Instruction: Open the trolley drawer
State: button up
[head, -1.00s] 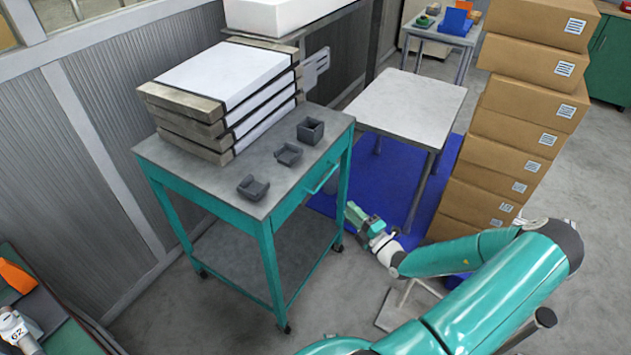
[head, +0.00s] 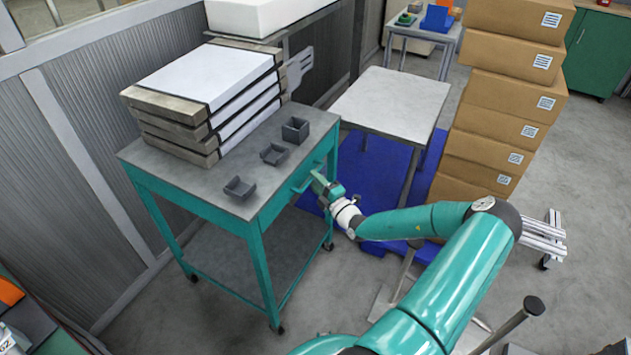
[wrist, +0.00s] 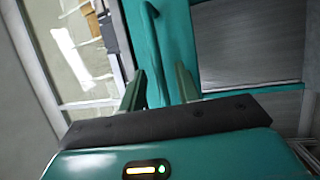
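The teal trolley (head: 262,225) stands left of centre in the head view, with a grey top. Its drawer front is on the right side under the top, and looks shut. The teal bar handle (head: 302,184) sticks out from it. My gripper (head: 317,181) is at the handle, coming from the right. In the wrist view, my gripper's two fingers (wrist: 160,84) are apart, and the handle (wrist: 153,40) shows ahead, roughly between them. I cannot tell whether a finger touches it.
Stacked flat cases (head: 210,100) and small grey trays (head: 274,153) sit on the trolley top. A pale table (head: 390,100) stands behind on a blue mat (head: 428,165). A tall stack of cartons (head: 497,110) is at right. Open floor lies in front of the trolley.

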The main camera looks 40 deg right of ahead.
jog(key=shift+w, duration=0.2)
jog(key=shift+c, duration=0.4)
grip_shut()
jog(key=s+d, duration=0.3)
jog(key=s, duration=0.5)
jog(key=s+d, duration=0.3)
jog(key=s, duration=0.6)
jog(key=s+d, duration=0.3)
jog(key=s, duration=0.6)
jog(key=shift+s+d, duration=0.25)
jog(key=shift+o, duration=0.4)
grip_release()
jog(key=shift+s, duration=0.1)
jog(key=s+f, duration=0.2)
jog(key=s, duration=1.1)
jog(key=shift+s+a+f, duration=0.2)
jog(key=shift+a, duration=0.2)
